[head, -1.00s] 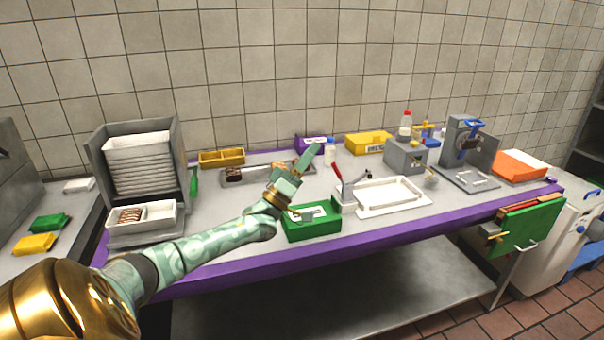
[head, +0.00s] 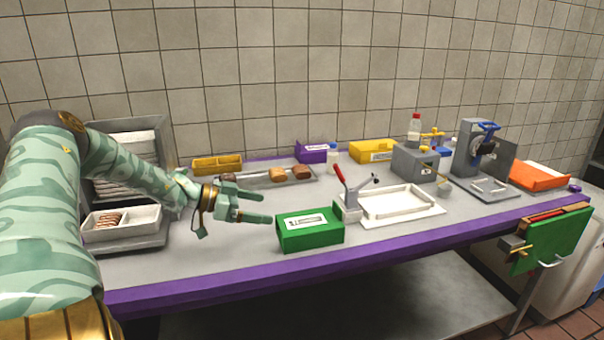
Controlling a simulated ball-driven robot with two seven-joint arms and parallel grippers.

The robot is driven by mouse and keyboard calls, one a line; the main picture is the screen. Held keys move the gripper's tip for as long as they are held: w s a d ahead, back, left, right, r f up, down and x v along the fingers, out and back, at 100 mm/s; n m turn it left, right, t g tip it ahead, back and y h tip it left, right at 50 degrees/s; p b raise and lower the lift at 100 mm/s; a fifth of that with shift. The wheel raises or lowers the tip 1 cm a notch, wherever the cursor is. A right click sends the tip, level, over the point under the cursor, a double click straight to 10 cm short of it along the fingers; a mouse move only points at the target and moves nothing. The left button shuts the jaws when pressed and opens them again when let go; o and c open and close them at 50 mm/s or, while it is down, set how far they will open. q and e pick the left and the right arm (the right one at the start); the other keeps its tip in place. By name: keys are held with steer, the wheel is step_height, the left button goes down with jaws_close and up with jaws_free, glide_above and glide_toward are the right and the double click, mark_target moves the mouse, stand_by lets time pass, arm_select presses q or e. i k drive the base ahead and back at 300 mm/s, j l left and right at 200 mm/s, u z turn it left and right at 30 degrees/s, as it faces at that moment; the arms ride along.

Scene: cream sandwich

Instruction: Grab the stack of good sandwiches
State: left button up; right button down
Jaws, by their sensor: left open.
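Brown striped pieces, apparently sandwiches (head: 107,221), stand in the left part of a white two-compartment tray (head: 150,231) at the left of the counter. Several brown pieces (head: 301,172) lie in a long grey tray (head: 255,184) at the back; I cannot tell which are the good sandwiches. My left gripper (head: 265,207) is open and empty, with its fingers pointing right. It appears in front of the grey tray and left of the green box. My right gripper is out of view.
The green box (head: 310,230) stands near the purple front edge (head: 215,270). Right of it are a red-handled press (head: 348,200) and a white tray (head: 400,203). A yellow container (head: 218,164) is at the back. The counter front left of the green box is clear.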

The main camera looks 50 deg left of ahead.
mark_target(300, 171)
steer(key=i+j, duration=0.2)
steer(key=j, duration=0.2)
steer(key=i+j, duration=0.2)
steer(key=j, duration=0.2)
steer(key=i+j, duration=0.25)
steer(key=j, duration=0.15)
steer(key=i+j, duration=0.2)
steer(key=j, duration=0.2)
